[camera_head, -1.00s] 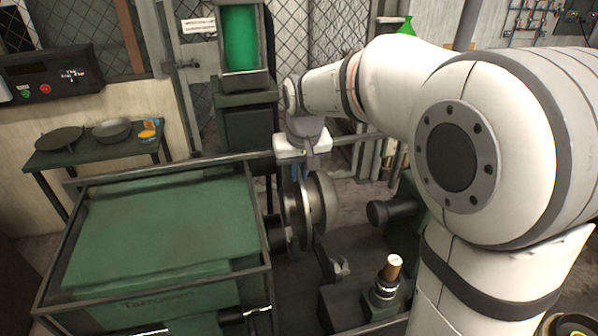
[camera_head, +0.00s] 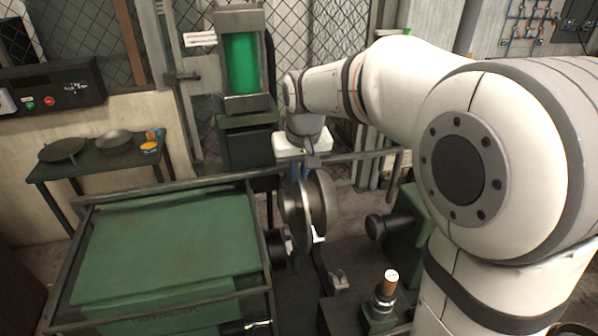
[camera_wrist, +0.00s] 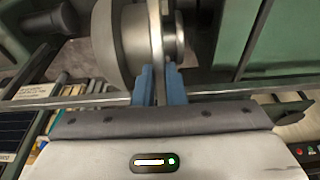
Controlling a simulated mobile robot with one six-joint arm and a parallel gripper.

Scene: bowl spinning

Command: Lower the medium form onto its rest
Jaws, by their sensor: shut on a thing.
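The medium form appears to be the grey metal round form (camera_head: 322,200) hanging at the lathe, with a flat disc edge on its left side. It also shows in the wrist view (camera_wrist: 130,45). My gripper (camera_head: 301,174) is above it, fingers pointing down. In the wrist view the two blue fingers (camera_wrist: 160,78) are shut on a thin metal edge of the form. In the head view the form is beside the dark spindle end (camera_head: 275,243); I cannot tell whether they touch. I cannot make out the rest for certain.
A dark tailstock (camera_head: 385,226) stands to the right, and a wooden-topped post (camera_head: 388,283) in front. The railed green cabinet (camera_head: 165,245) is at left. A side table (camera_head: 95,162) holds a dark pan (camera_head: 62,150), a bowl (camera_head: 114,142) and small orange items.

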